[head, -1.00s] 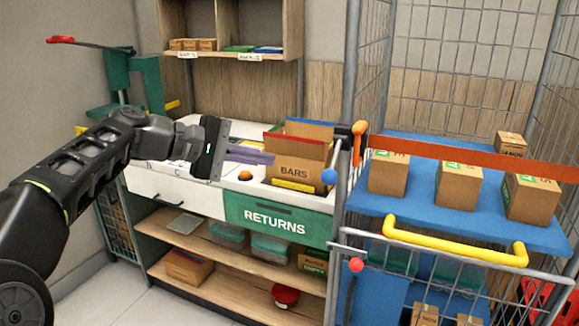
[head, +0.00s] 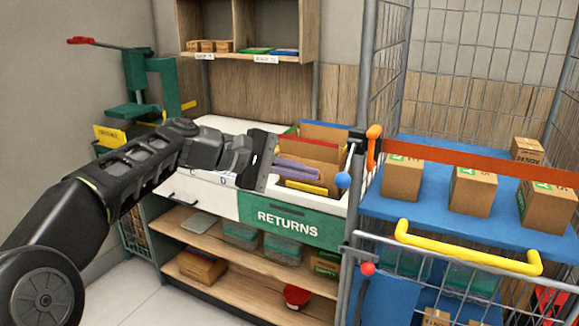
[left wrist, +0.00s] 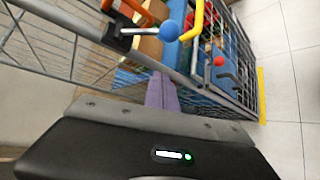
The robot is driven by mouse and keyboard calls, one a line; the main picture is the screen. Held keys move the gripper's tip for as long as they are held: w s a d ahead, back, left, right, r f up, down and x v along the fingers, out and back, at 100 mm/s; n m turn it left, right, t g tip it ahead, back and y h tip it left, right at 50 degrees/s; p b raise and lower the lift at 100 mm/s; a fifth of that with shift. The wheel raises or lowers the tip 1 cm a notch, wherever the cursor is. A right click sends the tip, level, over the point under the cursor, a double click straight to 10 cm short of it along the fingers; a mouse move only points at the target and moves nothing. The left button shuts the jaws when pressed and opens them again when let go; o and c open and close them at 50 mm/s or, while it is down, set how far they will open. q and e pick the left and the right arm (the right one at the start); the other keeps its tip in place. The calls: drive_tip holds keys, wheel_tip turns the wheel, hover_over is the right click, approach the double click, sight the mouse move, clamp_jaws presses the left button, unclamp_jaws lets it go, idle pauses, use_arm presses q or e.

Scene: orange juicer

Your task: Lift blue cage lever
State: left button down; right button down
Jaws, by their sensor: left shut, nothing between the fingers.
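The blue cage lever is a grey rod with a blue ball (head: 342,180) at its lower end, hanging at the cage's left front post. The ball also shows near the top of the left wrist view (left wrist: 169,30). My left gripper (head: 317,175) has purple fingers, shut and empty, pointing right just left of the ball. In the left wrist view its fingers (left wrist: 162,90) point up the picture toward the lever, with a visible gap to the ball. My right gripper is not in view.
The wire cage has an orange latch handle (head: 374,145), orange strap (head: 480,157), yellow bar (head: 465,248) and red ball (head: 367,269). Cartons (head: 402,178) stand on its blue shelf. An open cardboard box (head: 325,148) sits on the counter behind my fingers, above the green RETURNS drawer (head: 290,222).

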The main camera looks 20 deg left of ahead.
sight(348, 163)
use_arm(q)
drive_tip(key=shift+s+d+p, duration=0.15)
drive_tip(key=shift+d+p, duration=0.3)
drive_tip(key=shift+d, duration=2.1)
